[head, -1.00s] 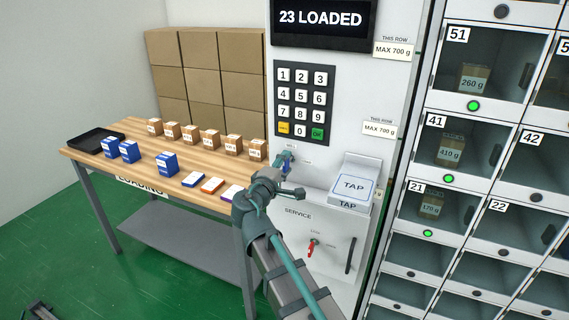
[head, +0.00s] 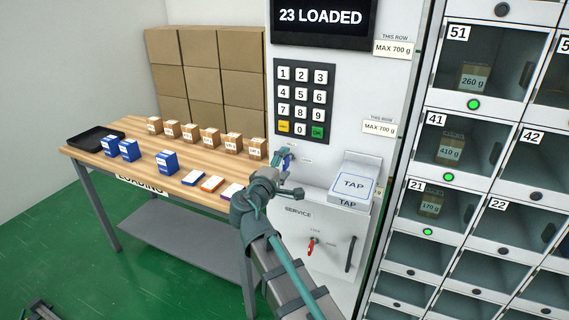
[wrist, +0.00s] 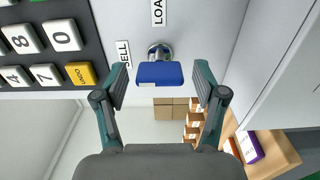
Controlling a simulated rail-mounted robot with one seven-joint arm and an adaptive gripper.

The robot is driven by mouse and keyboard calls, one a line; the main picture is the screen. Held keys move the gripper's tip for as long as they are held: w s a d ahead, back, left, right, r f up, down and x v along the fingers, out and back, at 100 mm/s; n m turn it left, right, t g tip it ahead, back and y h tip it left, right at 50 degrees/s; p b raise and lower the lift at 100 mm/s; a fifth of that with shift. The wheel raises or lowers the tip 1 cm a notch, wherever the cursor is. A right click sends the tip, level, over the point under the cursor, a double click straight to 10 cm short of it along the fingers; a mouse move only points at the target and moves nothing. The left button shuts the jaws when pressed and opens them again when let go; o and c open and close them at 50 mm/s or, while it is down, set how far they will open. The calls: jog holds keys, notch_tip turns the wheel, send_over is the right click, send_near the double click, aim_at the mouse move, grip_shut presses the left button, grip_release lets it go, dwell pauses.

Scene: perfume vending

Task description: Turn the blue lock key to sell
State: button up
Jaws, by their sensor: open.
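The blue lock key (wrist: 160,73) sticks out of a round silver lock (wrist: 159,50) on the white machine panel. In the wrist view, a SELL label (wrist: 124,54) is left of the lock and a LOAD label (wrist: 158,12) is above it. My gripper (wrist: 161,78) is open, with one finger on each side of the key's blue head and a visible gap on both sides. In the head view my gripper (head: 284,162) is at the panel below the keypad, largely covering the key and lock.
The keypad (head: 301,101) is above the lock, under a display (head: 321,22) reading "23 LOADED". The TAP reader (head: 353,184) juts out at right. A service panel with a red key (head: 311,246) is below. The loading table (head: 140,165) with boxes stands left.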

jog(key=v, duration=1.1)
jog(key=shift+s, duration=0.1)
jog(key=s+d+f+m+g+y+p, duration=0.1)
jog(key=s+d+f+m+g, duration=0.2)
jog(key=f, duration=1)
jog(key=s+d+f+m+g+y+p, duration=0.1)
jog(key=s+d+f+g, duration=0.4)
jog(key=f, duration=0.8)
jog(key=s+d+f+m+g, duration=0.25)
jog(key=f+g, duration=0.25)
jog(key=f, duration=0.9)
jog(key=s+d+f+m+g+y+p, duration=0.1)
jog(key=s+d+f, duration=0.4)
jog(key=s, duration=0.5)
jog(key=s+d+f+m+g+y+p, duration=0.1)
jog(key=s+d+f+m+g, duration=0.3)
jog(key=s, duration=0.6)
jog(key=s+d+f+m+g+y+p, duration=0.2)
jog(key=s+d+f+g, duration=0.3)
jog(key=s+f, duration=0.4)
jog(key=shift+s+d+g, duration=0.3)
jog(key=shift+s+d, duration=0.2)
jog(key=shift+s, duration=0.15)
jog(key=shift+m, duration=0.25)
